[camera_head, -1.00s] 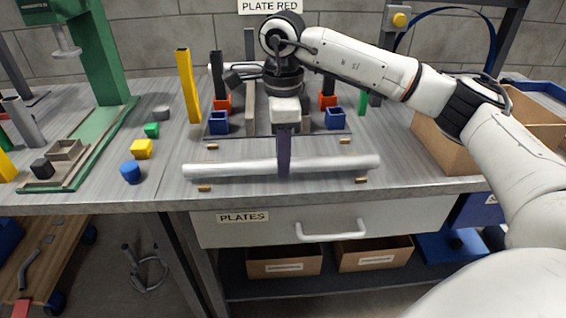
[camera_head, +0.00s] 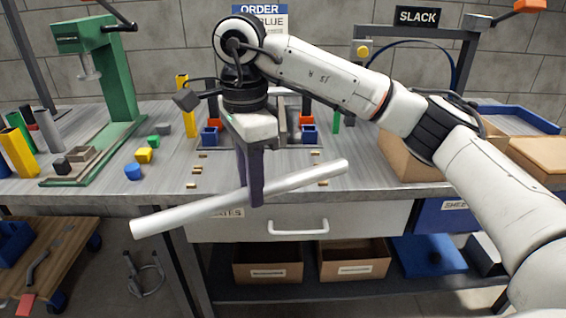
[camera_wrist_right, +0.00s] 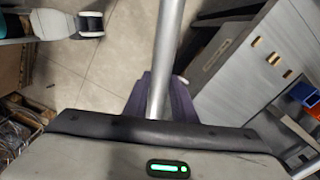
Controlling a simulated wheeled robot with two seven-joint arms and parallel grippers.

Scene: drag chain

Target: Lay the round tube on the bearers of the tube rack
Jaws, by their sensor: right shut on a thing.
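The round tube (camera_head: 180,219) is a long, pale grey cylinder. My right gripper (camera_head: 252,198) is shut on it near its middle. The tube hangs in front of the bench's front edge, tilted in the picture with its left end lower and its right end higher. In the right wrist view the tube (camera_wrist_right: 169,45) runs up from between the purple fingers, with floor behind it. I cannot make out the tube rack or its bearers in either view. My left gripper is not in view.
Blue bins, coloured blocks and a green press (camera_head: 118,85) stand further back. A wooden cart (camera_head: 70,240) is at the lower left. Open floor lies between cart and bench.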

